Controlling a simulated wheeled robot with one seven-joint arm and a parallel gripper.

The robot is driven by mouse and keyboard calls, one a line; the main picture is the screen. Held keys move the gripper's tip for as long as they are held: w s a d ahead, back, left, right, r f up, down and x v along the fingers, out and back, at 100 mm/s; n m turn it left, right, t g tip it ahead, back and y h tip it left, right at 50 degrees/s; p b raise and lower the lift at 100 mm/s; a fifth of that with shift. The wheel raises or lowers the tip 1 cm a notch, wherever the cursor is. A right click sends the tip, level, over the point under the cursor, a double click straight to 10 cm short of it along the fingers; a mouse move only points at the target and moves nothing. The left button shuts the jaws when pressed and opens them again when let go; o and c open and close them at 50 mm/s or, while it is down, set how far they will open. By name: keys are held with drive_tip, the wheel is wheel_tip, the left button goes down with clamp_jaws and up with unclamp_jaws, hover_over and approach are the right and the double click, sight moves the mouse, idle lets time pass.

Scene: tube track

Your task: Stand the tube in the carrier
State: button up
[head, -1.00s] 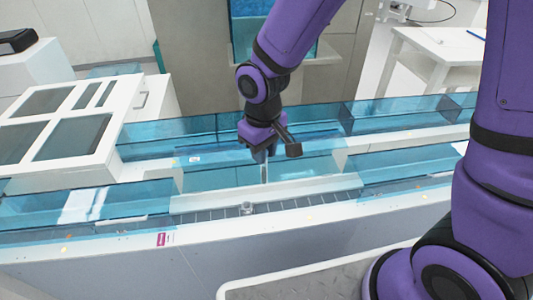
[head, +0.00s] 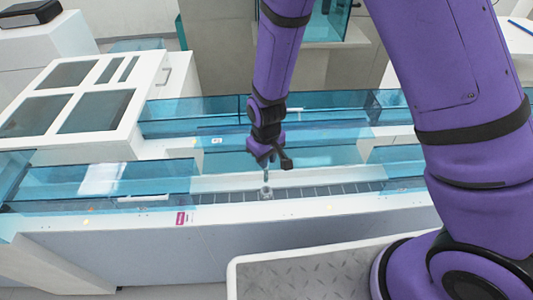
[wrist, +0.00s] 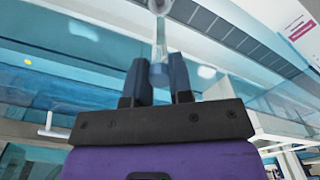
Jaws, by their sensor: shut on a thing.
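My gripper (head: 264,162) is shut on a slim, clear tube (head: 266,176), which hangs roughly upright below the fingers. In the wrist view the tube (wrist: 160,42) runs from between the two dark fingers toward the top edge. The carrier (head: 266,192) is a small grey, round holder on the track, directly beneath the tube. It also shows, cut off, at the top of the wrist view (wrist: 159,5), in line with the tube's far end. I cannot tell whether the tube's lower end is inside the carrier or just above it.
The segmented grey track (head: 335,189) runs left to right along the white bench. Blue transparent guards (head: 110,180) stand beside and behind it. A white-framed panelled unit (head: 75,105) is at the left. A grey textured tray (head: 310,272) lies in front.

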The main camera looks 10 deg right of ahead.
hover_over(266, 181)
drive_tip(key=shift+w+f, duration=0.2)
drive_tip(key=shift+f, duration=0.85)
drive_tip(key=shift+w+f, duration=0.15)
drive_tip(key=shift+f, duration=0.9)
drive_tip(key=shift+f, duration=1.45)
drive_tip(key=o, duration=0.9)
drive_tip(key=shift+c, duration=0.2)
wheel_tip(266, 181, up, 11)
drive_tip(key=shift+d+f, duration=0.1)
idle(0.4)
idle(0.5)
